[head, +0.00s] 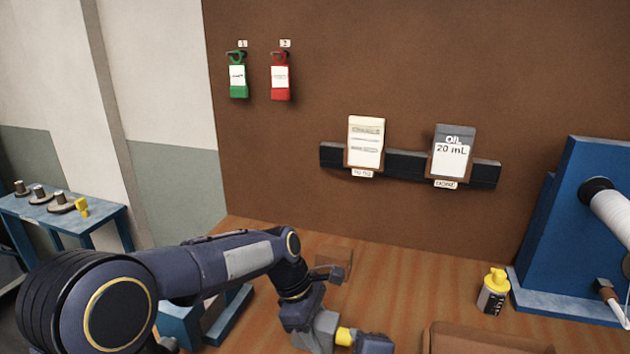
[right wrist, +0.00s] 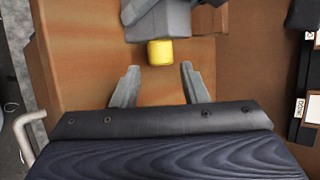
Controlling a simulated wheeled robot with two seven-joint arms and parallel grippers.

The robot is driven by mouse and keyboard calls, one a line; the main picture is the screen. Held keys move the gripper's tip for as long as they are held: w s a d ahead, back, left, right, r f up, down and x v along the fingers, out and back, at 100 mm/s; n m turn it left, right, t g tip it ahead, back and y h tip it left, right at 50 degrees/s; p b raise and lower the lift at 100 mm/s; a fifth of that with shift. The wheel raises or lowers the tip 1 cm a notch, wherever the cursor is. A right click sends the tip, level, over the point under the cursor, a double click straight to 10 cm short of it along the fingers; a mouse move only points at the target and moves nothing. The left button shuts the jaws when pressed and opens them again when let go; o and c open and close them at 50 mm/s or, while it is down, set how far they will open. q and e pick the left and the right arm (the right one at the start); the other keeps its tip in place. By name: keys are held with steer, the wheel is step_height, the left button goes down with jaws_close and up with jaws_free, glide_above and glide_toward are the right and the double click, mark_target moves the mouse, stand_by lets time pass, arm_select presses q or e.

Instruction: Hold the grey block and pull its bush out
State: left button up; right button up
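The grey block (head: 325,326) is at the bottom centre of the head view, at the end of my left arm. My left gripper (head: 306,318) appears shut on it, though the fingers are hard to separate from the block. The yellow bush (head: 344,336) sticks out of the block's right side. In the right wrist view the block (right wrist: 172,24) is at the top and the bush (right wrist: 160,52) points toward my right gripper (right wrist: 160,69). My right gripper is open and empty, its fingertips just short of the bush and lined up either side of it.
A yellow-capped oil bottle (head: 493,292) stands on the wooden bench (head: 400,290). A blue machine (head: 575,220) with a white roll is at the right. A brown box (head: 485,338) is at the front right, and a small brown block (head: 334,259) is behind my left arm.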

mark_target(348, 341)
steer(key=shift+x, duration=2.55)
jaws_close()
